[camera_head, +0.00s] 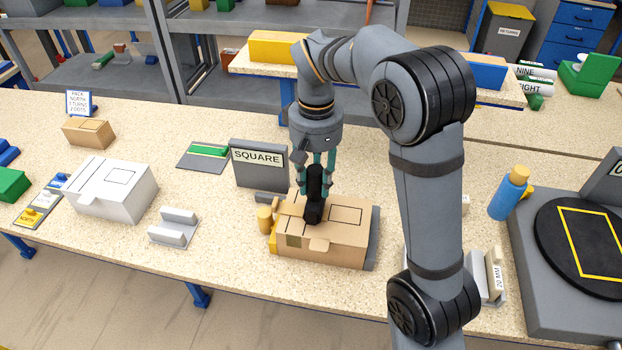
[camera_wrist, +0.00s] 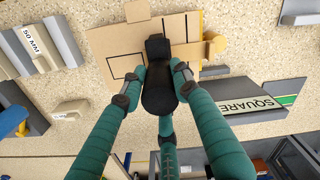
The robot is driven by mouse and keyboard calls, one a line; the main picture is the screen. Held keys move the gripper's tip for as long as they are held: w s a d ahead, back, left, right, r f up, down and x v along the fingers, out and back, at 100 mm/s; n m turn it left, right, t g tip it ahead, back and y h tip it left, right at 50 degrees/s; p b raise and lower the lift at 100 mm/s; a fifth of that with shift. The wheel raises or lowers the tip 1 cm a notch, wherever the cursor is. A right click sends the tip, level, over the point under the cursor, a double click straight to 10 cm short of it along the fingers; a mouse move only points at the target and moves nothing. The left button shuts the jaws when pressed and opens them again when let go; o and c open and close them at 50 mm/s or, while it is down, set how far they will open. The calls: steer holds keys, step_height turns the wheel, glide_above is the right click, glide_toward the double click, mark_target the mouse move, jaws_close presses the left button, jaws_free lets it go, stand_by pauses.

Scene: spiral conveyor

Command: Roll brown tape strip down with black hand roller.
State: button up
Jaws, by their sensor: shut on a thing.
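My gripper (camera_head: 316,176) has teal fingers and is shut on the black hand roller (camera_head: 314,206). It holds the roller roughly upright over the brown cardboard box (camera_head: 343,252) in the middle of the bench. The roller's lower end is at the box top; I cannot tell whether it presses on it. In the wrist view the roller (camera_wrist: 158,97) sits between the fingers, its head over the box (camera_wrist: 107,40) with its black outlines.
A grey SQUARE sign (camera_head: 258,166) stands close behind the box. A tan knob (camera_head: 264,219) is at its left. A white box (camera_head: 112,188) and a grey cradle (camera_head: 173,228) are further left. A blue bottle (camera_head: 508,195) and black turntable (camera_head: 580,245) are at the right.

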step_height(320, 180, up, 7)
steer(key=d+p, duration=0.3)
steer(key=p, duration=0.3)
steer(key=shift+s+p, duration=0.3)
steer(key=shift+f, duration=0.1)
